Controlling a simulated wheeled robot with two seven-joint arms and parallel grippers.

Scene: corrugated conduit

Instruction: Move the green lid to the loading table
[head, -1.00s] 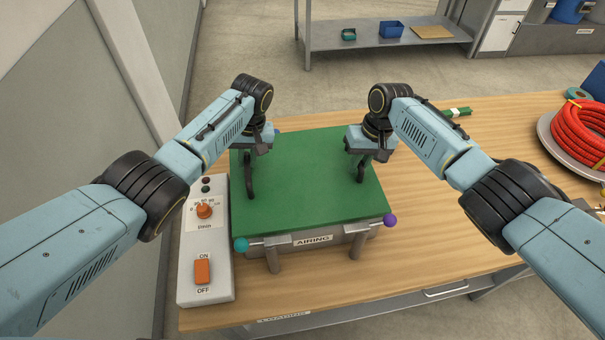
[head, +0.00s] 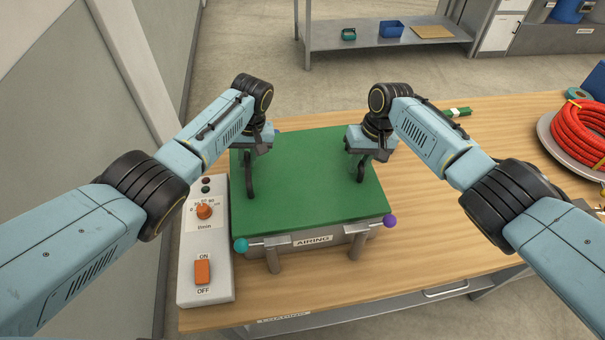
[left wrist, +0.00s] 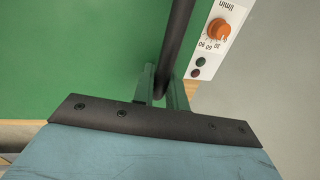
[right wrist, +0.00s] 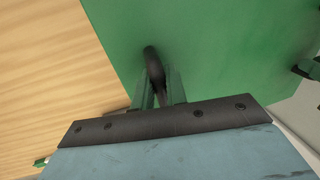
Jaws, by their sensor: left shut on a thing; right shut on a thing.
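The green lid (head: 310,185) lies flat on top of the grey box labelled AIRING (head: 340,245) on the wooden table. It has a black handle near each side. My left gripper (head: 250,158) is shut on the left handle (head: 249,182); in the left wrist view the fingers (left wrist: 163,90) close around the black bar (left wrist: 177,40). My right gripper (head: 366,155) is shut on the right handle (head: 361,172), which also shows between the fingers in the right wrist view (right wrist: 153,65). The box's inside is hidden under the lid.
A control box (head: 205,240) with an orange knob and switch stands left of the lid. A teal ball (head: 240,245) and a purple ball (head: 390,221) sit at the box's front corners. A red conduit coil (head: 585,130) lies at right. A grey table (head: 345,60) stands behind.

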